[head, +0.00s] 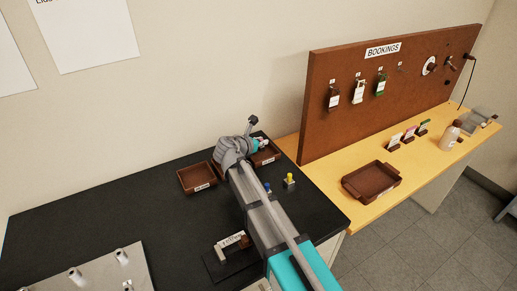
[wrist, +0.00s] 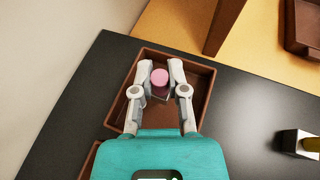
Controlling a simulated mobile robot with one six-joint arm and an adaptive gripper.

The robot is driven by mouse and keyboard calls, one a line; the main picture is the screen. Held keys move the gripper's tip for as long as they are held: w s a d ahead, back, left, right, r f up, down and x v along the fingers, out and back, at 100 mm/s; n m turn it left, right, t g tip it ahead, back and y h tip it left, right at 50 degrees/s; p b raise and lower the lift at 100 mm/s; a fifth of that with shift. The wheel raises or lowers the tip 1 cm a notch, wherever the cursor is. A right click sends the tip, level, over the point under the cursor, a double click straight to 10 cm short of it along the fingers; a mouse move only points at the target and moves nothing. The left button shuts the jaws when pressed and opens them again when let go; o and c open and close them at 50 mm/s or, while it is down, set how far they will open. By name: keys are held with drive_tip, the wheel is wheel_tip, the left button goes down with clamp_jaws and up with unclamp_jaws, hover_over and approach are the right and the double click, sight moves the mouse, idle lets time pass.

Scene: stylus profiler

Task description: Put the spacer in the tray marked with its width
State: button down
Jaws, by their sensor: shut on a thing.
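My gripper (wrist: 160,90) is shut on a spacer with a round pink top (wrist: 160,76). In the wrist view the spacer is between the fingertips, over the inside of a brown tray (wrist: 208,106). I cannot tell whether it touches the tray floor. In the head view this right-hand tray (head: 270,159) is partly behind my gripper (head: 262,143). Another brown tray (head: 196,188) stands to the left with a white label. A further tray between them is mostly hidden by my arm. The labels are too small to read.
A yellow-topped piece (head: 289,180) and a blue-topped piece stand on the black bench (head: 150,215) near my arm. A dark stand with a white label (head: 230,240) is nearer. A brown pegboard (head: 390,100) rises behind the wooden bench, which holds another brown tray (head: 350,187).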

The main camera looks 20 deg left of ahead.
drive_tip(key=shift+f+b, duration=0.65)
drive_tip(key=shift+f, duration=0.35)
drive_tip(key=shift+f, duration=0.15)
drive_tip(key=c, duration=0.7)
unclamp_jaws()
drive_tip(key=shift+o, duration=0.2)
drive_tip(key=shift+r, duration=0.2)
drive_tip(key=shift+s+r, duration=0.15)
drive_tip(key=shift+s, duration=0.1)
drive_tip(key=p+v, duration=0.4)
drive_tip(key=v, duration=0.5)
drive_tip(key=shift+s+a+r, duration=0.1)
drive_tip(key=shift+s+r, duration=0.05)
drive_tip(key=shift+s, duration=0.2)
drive_tip(key=shift+p+v, duration=0.3)
drive_tip(key=shift+v, duration=0.6)
